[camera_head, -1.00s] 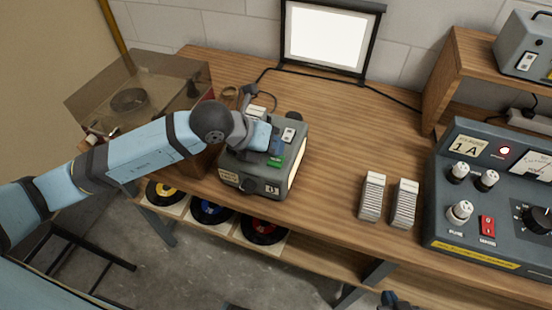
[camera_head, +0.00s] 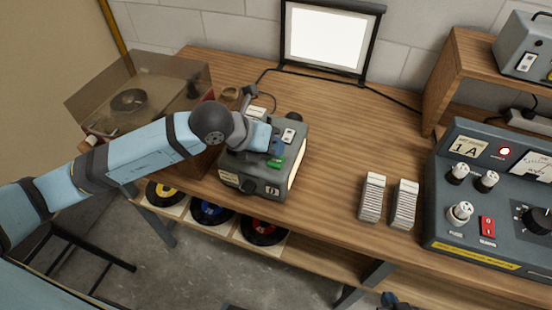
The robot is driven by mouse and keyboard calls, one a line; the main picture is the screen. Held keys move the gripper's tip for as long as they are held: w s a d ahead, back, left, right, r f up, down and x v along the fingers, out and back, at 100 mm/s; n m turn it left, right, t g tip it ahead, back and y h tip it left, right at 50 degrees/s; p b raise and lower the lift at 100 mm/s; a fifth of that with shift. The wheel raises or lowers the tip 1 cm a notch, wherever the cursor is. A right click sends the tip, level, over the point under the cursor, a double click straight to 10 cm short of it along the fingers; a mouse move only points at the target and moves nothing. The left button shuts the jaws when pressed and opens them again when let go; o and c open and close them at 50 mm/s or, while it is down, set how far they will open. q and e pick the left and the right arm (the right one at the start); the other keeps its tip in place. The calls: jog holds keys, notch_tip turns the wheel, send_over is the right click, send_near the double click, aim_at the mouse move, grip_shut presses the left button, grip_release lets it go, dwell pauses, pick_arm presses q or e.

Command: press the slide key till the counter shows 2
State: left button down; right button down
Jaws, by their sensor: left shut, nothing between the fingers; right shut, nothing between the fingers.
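The slide projector (camera_head: 252,187) is a grey box on the wooden bench, left of centre. A green key (camera_head: 275,162) shows on its top, and a white switch (camera_head: 288,135) sits behind it. My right gripper (camera_head: 393,300) shows only in part at the bottom edge, away from the projector.
A lit screen (camera_head: 325,38) stands at the back. Two slide stacks (camera_head: 372,196) lie right of the projector, before a grey control panel (camera_head: 465,235). A record player with a clear lid (camera_head: 140,85) is at left. The bench between projector and stacks is clear.

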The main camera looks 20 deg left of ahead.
pick_arm(q)
jog(key=shift+f, duration=0.15)
dwell(0.5)
jog(key=shift+f+b, duration=0.3)
jog(key=shift+b, duration=0.2)
jog(key=shift+s, duration=0.15)
jog(key=shift+f, duration=0.1)
jog(key=shift+s+d+f+b, duration=0.1)
jog(key=shift+s+f+b, duration=0.15)
jog(key=shift+f+b, duration=0.5)
jog(key=shift+r, duration=0.1)
dwell(0.7)
jog(key=shift+w+a+r, duration=0.2)
jog(key=shift+w+r, duration=0.1)
jog(key=shift+r, duration=0.15)
